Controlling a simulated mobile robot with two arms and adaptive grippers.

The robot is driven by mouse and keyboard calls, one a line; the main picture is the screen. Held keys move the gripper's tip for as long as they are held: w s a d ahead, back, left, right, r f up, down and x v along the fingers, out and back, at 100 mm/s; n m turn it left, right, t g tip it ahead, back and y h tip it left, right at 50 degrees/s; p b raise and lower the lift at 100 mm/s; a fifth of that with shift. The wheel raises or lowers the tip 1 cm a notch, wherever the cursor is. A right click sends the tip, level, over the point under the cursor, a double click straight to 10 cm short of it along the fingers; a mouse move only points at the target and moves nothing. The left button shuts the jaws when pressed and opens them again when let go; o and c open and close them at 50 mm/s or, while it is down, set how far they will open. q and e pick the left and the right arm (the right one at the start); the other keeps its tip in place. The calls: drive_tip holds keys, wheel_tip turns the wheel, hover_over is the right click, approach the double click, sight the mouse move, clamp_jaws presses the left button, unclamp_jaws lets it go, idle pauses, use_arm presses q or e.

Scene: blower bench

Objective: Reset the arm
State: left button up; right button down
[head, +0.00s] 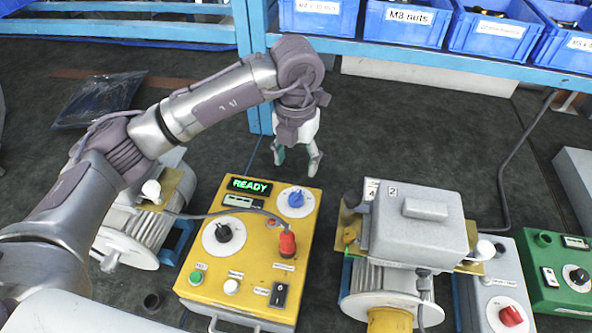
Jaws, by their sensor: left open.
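My left gripper (298,158) hangs at the end of my left arm, fingers pointing down and apart, with nothing between them. It is above the dark surface just behind the yellow control box. The yellow control box (222,272) has a green lit READY display (251,186), a blue knob (296,199), a black knob (224,232), a red plug (287,243) and a black switch (279,294). My right gripper does not show.
A grey blower marked 2 (416,228) stands right of the yellow box. Another motor unit (137,232) is partly hidden behind my left arm. A grey box with a red knob (497,285) and a green box (554,272) stand at right. Blue bins (405,22) line the back shelf.

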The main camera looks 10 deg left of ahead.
use_arm(q)
drive_tip(key=shift+r, duration=0.2)
drive_tip(key=shift+r, duration=0.1)
